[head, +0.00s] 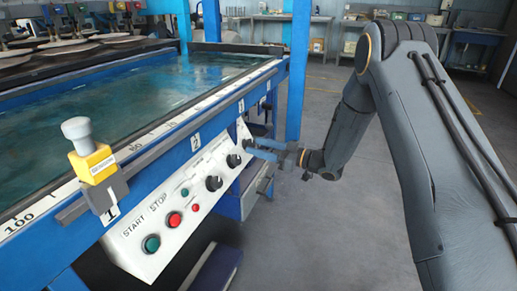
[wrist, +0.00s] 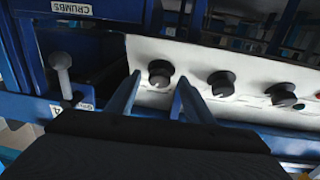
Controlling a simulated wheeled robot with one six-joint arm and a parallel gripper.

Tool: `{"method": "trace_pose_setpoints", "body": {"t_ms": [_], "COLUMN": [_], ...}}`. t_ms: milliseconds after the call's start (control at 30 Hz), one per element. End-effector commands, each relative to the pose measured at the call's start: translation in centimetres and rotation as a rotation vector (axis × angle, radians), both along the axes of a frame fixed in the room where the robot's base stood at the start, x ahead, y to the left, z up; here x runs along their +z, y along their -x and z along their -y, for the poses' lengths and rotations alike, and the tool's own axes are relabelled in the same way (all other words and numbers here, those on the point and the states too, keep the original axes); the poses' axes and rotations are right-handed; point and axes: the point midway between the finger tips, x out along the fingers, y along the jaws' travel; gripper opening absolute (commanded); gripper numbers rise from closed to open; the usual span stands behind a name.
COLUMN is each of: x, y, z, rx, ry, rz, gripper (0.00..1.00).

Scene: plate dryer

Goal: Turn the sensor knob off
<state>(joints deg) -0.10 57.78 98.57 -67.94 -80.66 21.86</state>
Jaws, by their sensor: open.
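A white control panel (head: 190,200) on the blue machine carries several black knobs. The near knob (head: 214,183), the middle knob (head: 234,160) and the far knob (head: 247,143) sit in a row. Their labels are too small to read, so I cannot tell which is the sensor knob. My gripper (head: 250,150) is open beside the far knob. In the wrist view my gripper (wrist: 159,78) has one finger on each side of the leftmost knob (wrist: 160,72). Contact cannot be told. Two other knobs, the middle one (wrist: 221,83) and the right one (wrist: 283,94), are outside the fingers.
A green start button (head: 152,244) and a red stop button (head: 173,220) are on the near panel. A yellow block with a grey knob (head: 92,160) stands on the rail. A blue post (head: 299,70) rises beyond my gripper. The floor (head: 320,220) beside the machine is clear.

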Motion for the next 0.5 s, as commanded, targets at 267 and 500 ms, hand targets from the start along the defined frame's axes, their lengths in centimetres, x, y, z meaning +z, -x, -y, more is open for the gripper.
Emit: {"method": "trace_pose_setpoints", "body": {"t_ms": [267, 500], "x": [0.04, 0.04], "y": [-0.26, -0.25], "z": [-0.61, -0.59], "rx": [0.000, 0.000], "ry": [0.000, 0.000], "rz": [0.000, 0.001], "gripper": [0.48, 0.22]}}
